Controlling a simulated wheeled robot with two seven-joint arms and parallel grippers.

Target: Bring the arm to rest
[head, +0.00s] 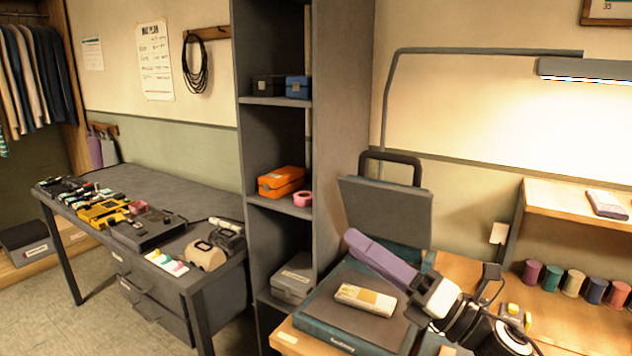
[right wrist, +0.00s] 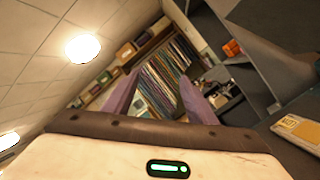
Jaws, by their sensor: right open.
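My right gripper (head: 356,242) shows in the head view with its purple fingers pointing up and left. It is in the air above the open dark case, in front of the case's raised lid. In the right wrist view the same gripper (right wrist: 158,92) has its two purple fingers spread apart, with nothing between them. My right arm comes in from the lower right of the head view. My left arm and gripper are not in view.
A small labelled box (head: 365,299) lies on the dark case (head: 325,312) below the gripper. A tall grey shelf (head: 275,150) stands just left. Colored spools (head: 573,282) line the wooden bench (head: 565,325) at right. A grey table (head: 180,188) with many items stands far left.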

